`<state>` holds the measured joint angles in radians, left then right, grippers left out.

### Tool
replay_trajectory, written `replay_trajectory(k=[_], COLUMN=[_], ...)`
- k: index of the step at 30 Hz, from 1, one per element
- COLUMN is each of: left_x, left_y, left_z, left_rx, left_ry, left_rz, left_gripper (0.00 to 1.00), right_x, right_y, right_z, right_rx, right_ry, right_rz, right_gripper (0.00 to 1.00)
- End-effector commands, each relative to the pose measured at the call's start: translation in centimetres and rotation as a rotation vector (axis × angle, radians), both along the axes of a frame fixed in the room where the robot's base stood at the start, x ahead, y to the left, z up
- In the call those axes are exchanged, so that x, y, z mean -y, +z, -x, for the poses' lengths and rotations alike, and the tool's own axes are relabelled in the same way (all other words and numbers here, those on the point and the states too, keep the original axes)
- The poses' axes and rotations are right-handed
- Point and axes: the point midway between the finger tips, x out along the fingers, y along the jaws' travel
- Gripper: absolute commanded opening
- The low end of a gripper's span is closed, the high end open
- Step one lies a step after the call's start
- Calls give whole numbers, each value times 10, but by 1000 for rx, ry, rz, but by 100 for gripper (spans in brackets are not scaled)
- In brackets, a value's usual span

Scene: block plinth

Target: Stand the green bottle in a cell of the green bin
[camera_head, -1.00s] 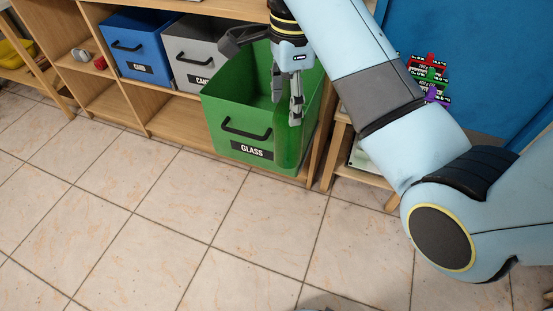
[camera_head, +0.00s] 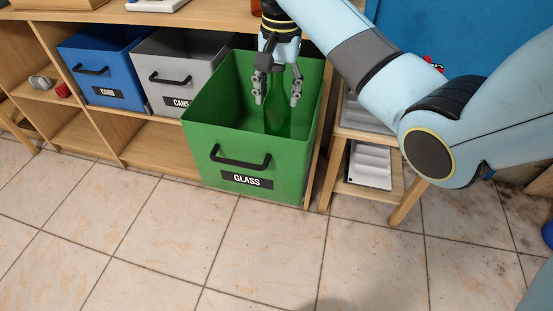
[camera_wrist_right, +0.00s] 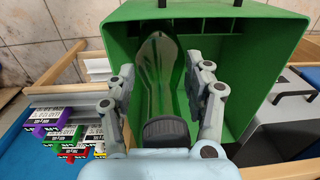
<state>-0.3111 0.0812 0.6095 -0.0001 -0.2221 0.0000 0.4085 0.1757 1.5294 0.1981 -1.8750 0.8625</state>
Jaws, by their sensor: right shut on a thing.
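The green bottle (camera_head: 277,113) is inside the opening of the green bin (camera_head: 210,140), which is labelled GLASS. It looks upright in the head view, with its lower end towards the bin's inside. My right gripper (camera_head: 278,97) is above the bin, shut on the bottle near its top. My left gripper is not in view.
A grey bin (camera_head: 190,66) and a blue bin (camera_head: 100,62) stand left of the green one in the wooden shelf (camera_head: 160,145). A small wooden stand (camera_head: 345,190) with white trays (camera_head: 370,163) is close on the right. The tiled floor in front is clear.

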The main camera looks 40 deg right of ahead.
Motion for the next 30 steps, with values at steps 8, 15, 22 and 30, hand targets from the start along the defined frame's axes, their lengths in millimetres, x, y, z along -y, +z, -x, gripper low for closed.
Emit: replay_trajectory(k=[8,15,22,30], left_x=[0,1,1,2], left_y=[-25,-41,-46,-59], left_z=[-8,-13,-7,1], left_rx=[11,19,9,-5], left_ry=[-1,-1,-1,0], left_rz=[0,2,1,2], left_gripper=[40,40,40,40], right_x=[0,0,0,0], right_y=[-89,-141,-158,-192], right_z=[2,1,1,1], right_rx=[-6,-2,-1,-2], right_ry=[-1,-2,-1,-1], right_rz=[0,0,1,1], right_gripper=[0,0,0,0])
